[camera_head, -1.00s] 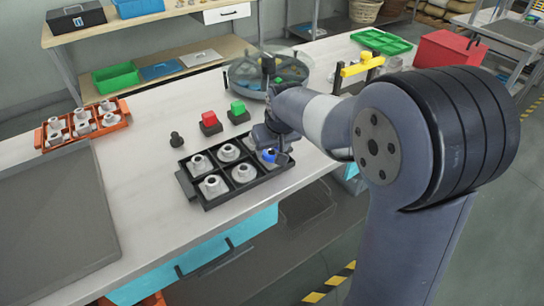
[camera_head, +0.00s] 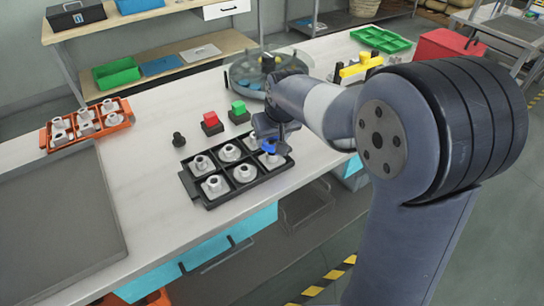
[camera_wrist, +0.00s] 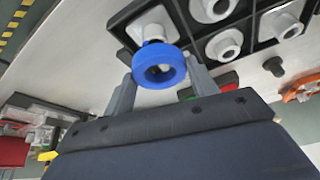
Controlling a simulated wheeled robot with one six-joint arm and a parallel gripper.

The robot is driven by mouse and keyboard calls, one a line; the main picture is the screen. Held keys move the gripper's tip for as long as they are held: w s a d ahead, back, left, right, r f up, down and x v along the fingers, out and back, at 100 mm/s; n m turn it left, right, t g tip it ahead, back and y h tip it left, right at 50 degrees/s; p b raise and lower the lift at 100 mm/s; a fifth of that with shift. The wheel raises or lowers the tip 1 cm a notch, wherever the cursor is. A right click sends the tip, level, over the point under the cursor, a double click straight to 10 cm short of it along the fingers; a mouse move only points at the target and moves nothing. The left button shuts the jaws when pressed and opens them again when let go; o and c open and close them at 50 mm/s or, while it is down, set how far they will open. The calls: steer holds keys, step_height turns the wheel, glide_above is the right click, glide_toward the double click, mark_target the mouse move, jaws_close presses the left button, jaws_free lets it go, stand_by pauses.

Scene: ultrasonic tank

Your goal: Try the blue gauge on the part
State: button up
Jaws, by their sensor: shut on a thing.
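My gripper (camera_wrist: 162,88) is shut on the blue gauge (camera_wrist: 158,66), a ring held between the two fingers in the wrist view. In the head view the blue gauge (camera_head: 269,146) shows small under my gripper, above the black tray's near right compartment. A white part (camera_head: 272,160) sits in that compartment below the gauge; it also shows just beyond the ring in the wrist view (camera_wrist: 152,20). The gauge appears apart from the part and above it. The ring hides some of the part.
The black tray (camera_head: 189,185) holds several other white parts. An orange tray (camera_head: 127,122) of white parts is at left.

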steer(key=shift+r, duration=0.25)
step_height(320, 180, up, 4)
steer(key=p, duration=0.3)
steer(key=shift+f, duration=0.1)
